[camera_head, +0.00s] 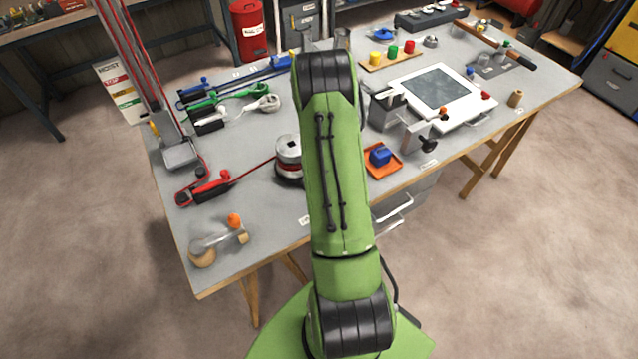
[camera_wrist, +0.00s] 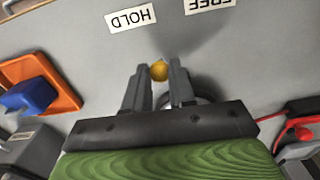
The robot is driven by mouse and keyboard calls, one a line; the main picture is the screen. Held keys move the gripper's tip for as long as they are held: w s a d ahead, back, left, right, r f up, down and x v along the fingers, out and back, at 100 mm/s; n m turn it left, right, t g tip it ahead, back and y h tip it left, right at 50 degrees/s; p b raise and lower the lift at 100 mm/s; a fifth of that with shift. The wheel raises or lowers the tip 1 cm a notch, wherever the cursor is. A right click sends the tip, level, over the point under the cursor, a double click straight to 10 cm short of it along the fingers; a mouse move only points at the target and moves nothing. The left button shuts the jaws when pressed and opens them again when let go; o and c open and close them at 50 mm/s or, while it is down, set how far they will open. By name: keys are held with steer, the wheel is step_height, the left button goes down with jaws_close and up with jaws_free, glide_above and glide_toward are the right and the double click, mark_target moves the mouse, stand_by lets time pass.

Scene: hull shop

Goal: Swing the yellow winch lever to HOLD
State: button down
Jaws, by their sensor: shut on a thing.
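The yellow round knob (camera_wrist: 160,70) of the winch lever sits between the fingertips of my gripper (camera_wrist: 159,75) in the wrist view. My gripper is shut on it. The rest of the lever is hidden by the gripper. The HOLD label (camera_wrist: 130,17) and the FREE label (camera_wrist: 208,5) lie upside down on the grey bench beyond the fingertips. The knob points between the two labels. In the head view the winch drum (camera_head: 289,150) shows left of my arm, with a red rope running to it. My arm hides the lever and my gripper there.
An orange tray (camera_wrist: 62,88) with a blue block (camera_wrist: 30,95) lies left of the gripper in the wrist view. The red rope block (camera_head: 205,188) and hoist mast stand left of the winch. A clamp (camera_head: 425,140) and a white-framed panel (camera_head: 465,100) stand to the right.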

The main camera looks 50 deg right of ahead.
steer(key=shift+d+n, duration=0.2)
steer(key=shift+n, duration=0.1)
steer(key=c, duration=1)
jaws_free()
steer(key=shift+o, duration=0.2)
step_height(320, 180, up, 16)
steer(key=p, duration=0.1)
steer(key=shift+f, duration=0.1)
